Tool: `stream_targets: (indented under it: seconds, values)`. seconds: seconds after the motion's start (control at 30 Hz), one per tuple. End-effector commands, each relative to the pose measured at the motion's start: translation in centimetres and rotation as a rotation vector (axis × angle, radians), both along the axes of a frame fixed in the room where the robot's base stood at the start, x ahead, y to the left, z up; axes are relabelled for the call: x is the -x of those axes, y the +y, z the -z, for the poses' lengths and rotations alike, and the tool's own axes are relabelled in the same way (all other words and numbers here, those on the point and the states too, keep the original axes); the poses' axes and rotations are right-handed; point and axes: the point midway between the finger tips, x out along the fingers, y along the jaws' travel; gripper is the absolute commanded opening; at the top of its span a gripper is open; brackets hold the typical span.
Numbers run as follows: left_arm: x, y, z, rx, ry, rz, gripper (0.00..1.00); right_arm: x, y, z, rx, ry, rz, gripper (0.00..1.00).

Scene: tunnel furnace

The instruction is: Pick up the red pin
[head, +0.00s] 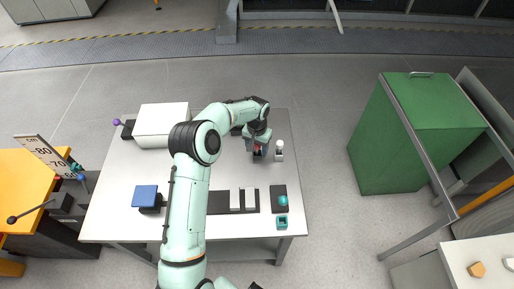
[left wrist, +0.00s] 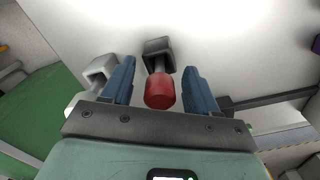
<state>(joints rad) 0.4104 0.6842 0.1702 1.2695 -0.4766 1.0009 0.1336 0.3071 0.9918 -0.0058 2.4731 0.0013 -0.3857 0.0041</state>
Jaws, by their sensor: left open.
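The red pin (left wrist: 160,92) shows in the left wrist view, with a red rounded head on a grey shaft standing in a dark square holder (left wrist: 157,47). In the head view only a small bit of red (head: 257,153) shows beneath my left gripper (head: 257,146). In the left wrist view my left gripper (left wrist: 157,85) is open, with its blue-grey fingers on either side of the red head. Gaps show between the head and both fingers. My right gripper is not in view.
A white-topped pin (head: 280,146) stands just right of my gripper. On the table (head: 115,212) are a white box (head: 161,123), a blue-topped block (head: 145,196), a dark tray (head: 219,203) and a teal square piece (head: 282,222). A green cabinet (head: 405,140) stands to the right.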

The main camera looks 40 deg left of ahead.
Motion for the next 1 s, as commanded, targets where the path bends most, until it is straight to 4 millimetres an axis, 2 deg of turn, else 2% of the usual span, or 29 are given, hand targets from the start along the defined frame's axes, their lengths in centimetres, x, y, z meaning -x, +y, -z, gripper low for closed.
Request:
stream_targets:
  seconds: [0.17, 0.27, 0.3, 0.37, 0.63, 0.77, 0.87, 1.0]
  values:
    - [0.0, 0.0, 0.0, 0.000, -0.001, 0.000, 0.59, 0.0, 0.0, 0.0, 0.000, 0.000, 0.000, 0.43]
    - [0.0, 0.0, 0.0, 0.000, -0.001, 0.000, 0.30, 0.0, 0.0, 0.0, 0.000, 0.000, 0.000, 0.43]
    - [0.0, 0.0, 0.0, 0.000, -0.001, 0.000, 0.17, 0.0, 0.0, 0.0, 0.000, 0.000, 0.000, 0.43]
    - [0.0, 0.0, 0.0, 0.000, -0.001, 0.001, 0.00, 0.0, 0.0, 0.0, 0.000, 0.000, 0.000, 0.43]
    - [0.0, 0.0, -0.1, 0.000, -0.001, 0.001, 0.00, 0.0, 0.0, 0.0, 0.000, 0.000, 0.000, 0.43]
    - [-0.1, 0.0, -1.0, -0.002, -0.003, 0.001, 0.00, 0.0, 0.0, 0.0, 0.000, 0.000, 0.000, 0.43]
    - [-0.1, 0.0, -2.8, -0.002, -0.006, 0.002, 0.00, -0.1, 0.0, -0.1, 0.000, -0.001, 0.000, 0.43]
    - [-0.2, 0.0, -6.5, -0.002, -0.007, 0.001, 0.00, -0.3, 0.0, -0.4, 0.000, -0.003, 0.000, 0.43]
